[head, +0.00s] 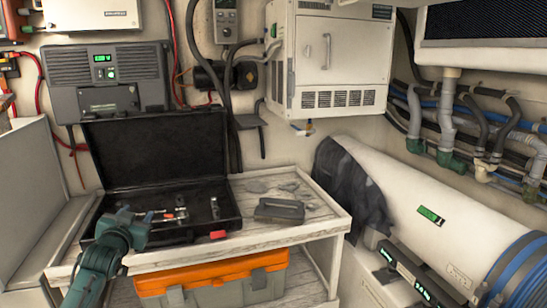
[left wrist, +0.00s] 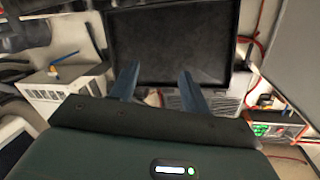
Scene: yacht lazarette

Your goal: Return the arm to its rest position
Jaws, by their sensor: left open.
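My left gripper (head: 150,214) is at the lower left of the head view, at the front left part of an open black case (head: 160,235). In the left wrist view its two blue fingers (left wrist: 158,75) stand apart, with nothing visible between them. The case's raised black lid (left wrist: 175,40) fills the upper middle of that view. Several small metal tools (head: 180,213) lie in the case, close to the gripper; I cannot tell whether it touches any. My right gripper is in neither view.
The case stands on a pale wooden bench (head: 285,235) beside a dark grey block (head: 279,210). An orange-lidded toolbox (head: 215,275) sits below. A white cabinet (head: 330,60) hangs on the wall. A large white cylinder (head: 420,205) lies at right. Space above the bench's right end looks clear.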

